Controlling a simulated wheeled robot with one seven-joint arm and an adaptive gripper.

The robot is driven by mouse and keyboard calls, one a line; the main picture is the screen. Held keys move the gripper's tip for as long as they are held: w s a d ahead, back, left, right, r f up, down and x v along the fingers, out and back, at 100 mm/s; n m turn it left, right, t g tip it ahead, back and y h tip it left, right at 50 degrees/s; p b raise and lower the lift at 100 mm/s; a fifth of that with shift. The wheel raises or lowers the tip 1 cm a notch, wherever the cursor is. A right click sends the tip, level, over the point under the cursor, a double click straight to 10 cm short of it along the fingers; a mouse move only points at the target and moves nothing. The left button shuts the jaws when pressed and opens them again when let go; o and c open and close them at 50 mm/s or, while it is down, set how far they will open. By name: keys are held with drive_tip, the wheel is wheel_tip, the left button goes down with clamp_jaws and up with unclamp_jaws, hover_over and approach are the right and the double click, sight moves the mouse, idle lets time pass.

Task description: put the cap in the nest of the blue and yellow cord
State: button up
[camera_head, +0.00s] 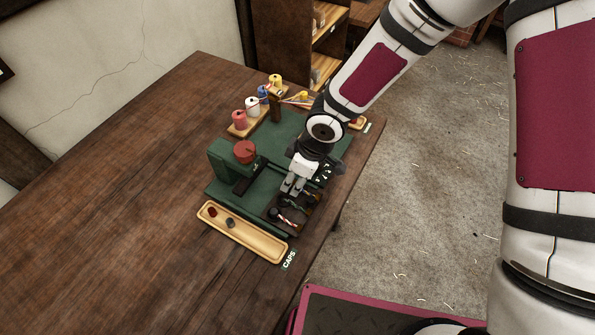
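My gripper (291,190) points down over the back edge of a dark brown block (272,229) at the front right of the green machine. Its fingers look close together, and whether they hold anything is too small to tell. The block has several short cords in it. A red and white cord (289,220) and a greenish cord (291,204) show there. A blue and yellow cord cannot be made out in the block. The wooden tray (262,243) by the CAPS label holds a dark red cap (212,212) and a grey cap (230,222) at its left end.
The green machine (222,194) with a red round knob (245,151) stands left of my gripper. Spools of coloured cord (252,106) stand behind it on a wooden rack (238,131). The table (110,190) is clear on the left. Its right edge lies close to the block.

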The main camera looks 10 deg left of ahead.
sight(307, 191)
drive_tip(key=p+v, duration=0.1)
drive_tip(key=v, duration=1.2)
drive_tip(key=shift+a, duration=0.2)
drive_tip(key=shift+d+r, duration=0.1)
drive_tip(key=s+d+r+m+t+h, duration=0.1)
drive_tip(key=d+r+m+t+h, duration=0.2)
drive_tip(key=d+r, duration=0.55)
drive_tip(key=d+r+m+h, duration=0.2)
drive_tip(key=d+r+m, duration=0.3)
drive_tip(key=d, duration=0.6)
drive_tip(key=s+d+r+m+t+y, duration=0.1)
drive_tip(key=s+d+r+m, duration=0.2)
drive_tip(key=s+r+m, duration=0.1)
drive_tip(key=s+d+r+m+t, duration=0.1)
drive_tip(key=s+d+r+m, duration=0.3)
drive_tip(key=s+r, duration=0.3)
drive_tip(key=shift+s+m+y, duration=0.4)
drive_tip(key=shift+s, duration=0.8)
